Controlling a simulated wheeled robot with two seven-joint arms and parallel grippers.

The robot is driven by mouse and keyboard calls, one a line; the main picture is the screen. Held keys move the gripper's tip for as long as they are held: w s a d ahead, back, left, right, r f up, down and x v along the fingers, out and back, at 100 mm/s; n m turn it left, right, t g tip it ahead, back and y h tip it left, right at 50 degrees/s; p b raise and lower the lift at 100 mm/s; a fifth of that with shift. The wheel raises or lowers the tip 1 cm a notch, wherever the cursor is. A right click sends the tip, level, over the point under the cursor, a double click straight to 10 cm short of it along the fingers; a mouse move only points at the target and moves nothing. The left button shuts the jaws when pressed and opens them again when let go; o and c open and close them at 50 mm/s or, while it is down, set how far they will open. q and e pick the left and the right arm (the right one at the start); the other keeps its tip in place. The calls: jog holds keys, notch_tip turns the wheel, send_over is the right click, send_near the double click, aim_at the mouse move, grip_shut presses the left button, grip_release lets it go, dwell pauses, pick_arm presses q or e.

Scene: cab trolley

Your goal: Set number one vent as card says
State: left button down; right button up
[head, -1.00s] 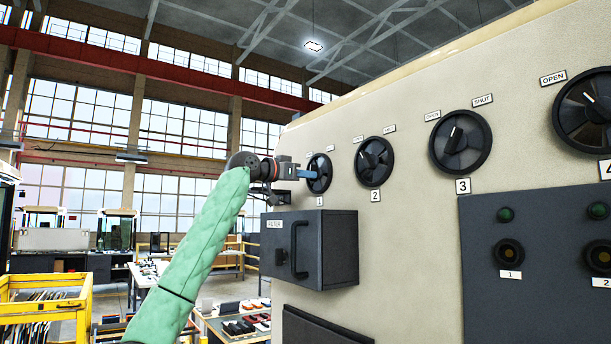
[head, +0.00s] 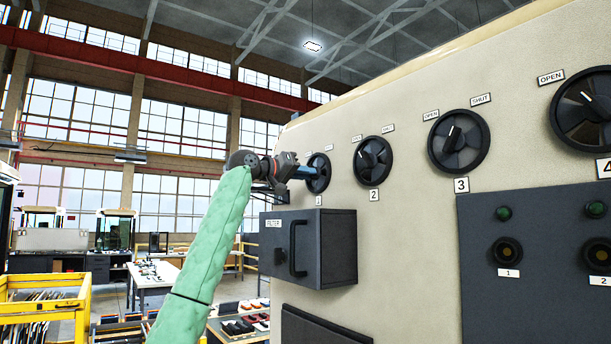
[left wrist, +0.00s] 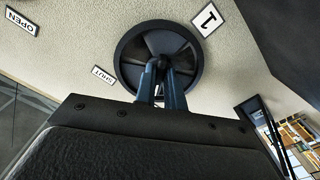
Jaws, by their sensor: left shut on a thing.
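The number one vent knob (head: 319,172) is a round black dial on the cream panel, at the far left of a row of dials. Its label "1" (head: 318,200) sits below it. My left gripper (head: 312,172) is at this knob, with its blue fingers shut on the knob's grip. In the left wrist view the fingers (left wrist: 162,88) close around the raised middle of the dial (left wrist: 130,62); the OPEN plate (left wrist: 22,22) and SHUT plate (left wrist: 103,76) show beside it. The fingers hide the knob's pointer. The card does not show. My right gripper is not in view.
Vent dials 2 (head: 373,160), 3 (head: 458,141) and 4 (head: 585,108) lie to the right. A dark FILTER box (head: 325,250) with a handle juts out just below dial 1. A button panel (head: 540,255) is at lower right. A yellow crate (head: 45,310) stands at lower left.

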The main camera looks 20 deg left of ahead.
pick_arm(q)
jog(key=shift+a+r, duration=0.15)
jog(key=shift+r, duration=0.05)
jog(key=c, duration=1.5)
grip_release()
jog(key=shift+f, duration=0.1)
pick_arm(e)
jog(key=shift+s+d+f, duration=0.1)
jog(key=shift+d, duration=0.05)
